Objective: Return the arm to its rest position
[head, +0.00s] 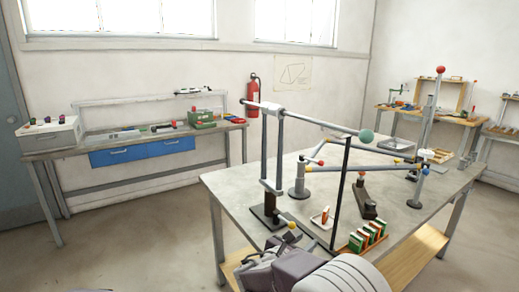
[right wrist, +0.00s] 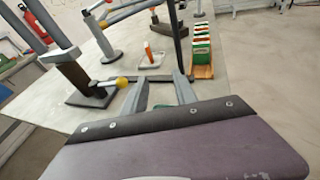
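My right gripper (head: 265,251) is at the near edge of the work table (head: 236,185), low in the head view. In the right wrist view its two fingers (right wrist: 160,80) stand apart with a gap between them, and I see nothing held. A dark post base with a yellow ball (right wrist: 122,81) is just beyond and left of the fingers; the ball also shows in the head view (head: 291,225). My left gripper is not in view.
A rack of coloured blocks (head: 352,243) stands at the near edge. The floor at left is clear.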

